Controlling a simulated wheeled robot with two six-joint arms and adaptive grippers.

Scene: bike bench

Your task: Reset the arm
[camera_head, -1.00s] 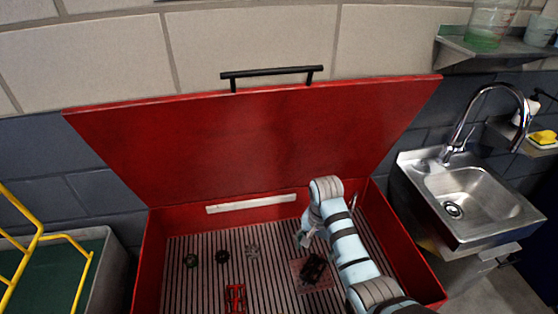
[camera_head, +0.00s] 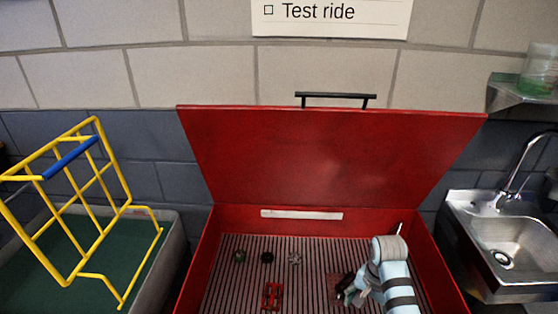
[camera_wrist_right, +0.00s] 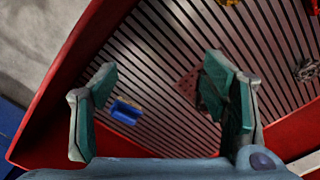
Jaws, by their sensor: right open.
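My right arm reaches into the open red box from the front right in the head view. Its gripper (camera_head: 351,290) is low over the right part of the ribbed floor and partly hidden by the wrist. In the right wrist view the gripper (camera_wrist_right: 163,105) has its two teal fingers spread wide, with nothing held between them. A blue and yellow item (camera_wrist_right: 126,111) lies on the slats between the fingers. A dark item on a reddish perforated patch (camera_wrist_right: 190,84) lies by the right finger, which partly hides it. My left gripper is not in view.
The red lid (camera_head: 330,155) stands open. Several small parts, including a red frame-like piece (camera_head: 272,295), lie on the floor's left side. Box walls enclose the arm. A yellow rack (camera_head: 75,230) stands at left, a steel sink (camera_head: 500,245) at right.

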